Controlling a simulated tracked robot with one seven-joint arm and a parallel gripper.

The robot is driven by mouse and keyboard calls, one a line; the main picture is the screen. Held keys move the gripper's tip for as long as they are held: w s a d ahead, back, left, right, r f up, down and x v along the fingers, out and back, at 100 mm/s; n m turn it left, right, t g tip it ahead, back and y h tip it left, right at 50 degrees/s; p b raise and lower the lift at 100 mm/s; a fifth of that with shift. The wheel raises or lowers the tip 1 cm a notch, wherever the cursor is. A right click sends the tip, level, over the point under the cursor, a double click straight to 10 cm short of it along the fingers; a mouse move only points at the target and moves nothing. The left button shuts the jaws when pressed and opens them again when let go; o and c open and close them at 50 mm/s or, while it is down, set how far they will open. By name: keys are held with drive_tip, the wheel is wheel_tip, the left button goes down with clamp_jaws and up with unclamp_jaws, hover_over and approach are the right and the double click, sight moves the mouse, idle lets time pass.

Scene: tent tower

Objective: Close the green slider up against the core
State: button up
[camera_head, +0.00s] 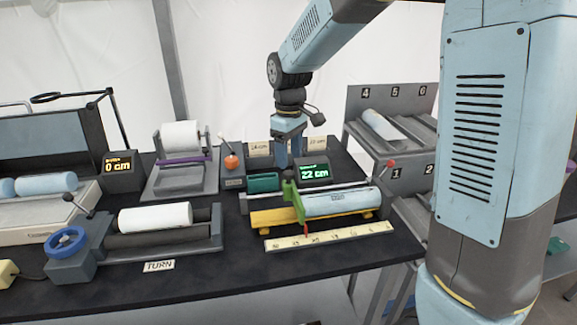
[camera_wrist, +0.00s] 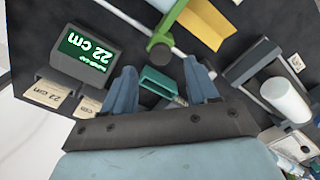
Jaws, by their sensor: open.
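The green slider (camera_head: 290,189) sits on a pale rod beside the left end of the light blue core (camera_head: 342,202) in the head view. The core lies on a yellow cradle (camera_head: 262,219); whether slider and core touch is unclear. In the wrist view the slider (camera_wrist: 161,33) shows at top centre with a dark round knob at its end. My gripper (camera_head: 289,161) is open and empty, pointing down behind the slider. In the wrist view its fingertips (camera_wrist: 162,72) are spread, with the slider beyond them, not between them.
A display (camera_head: 314,173) reading 22 cm stands close right of my gripper, a teal box (camera_head: 263,183) close left. A ruler (camera_head: 328,235) lies in front of the cradle.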

wheel_tip(320, 180, up, 9)
drive_tip(key=shift+f, duration=0.15)
idle(0.4)
drive_tip(key=s+d+r+m+t, duration=0.1)
drive_tip(key=s+d+m+t, duration=0.1)
drive_tip(key=s+d+m, duration=0.3)
drive_tip(key=s+d+r+m+t, duration=0.1)
drive_tip(key=s+d+m+t, duration=0.2)
drive_tip(key=s+d, duration=1)
drive_tip(key=s+m, duration=0.2)
drive_tip(key=s, duration=0.3)
drive_tip(key=shift+r+t, duration=0.25)
drive_tip(key=shift+t, duration=0.05)
idle(0.4)
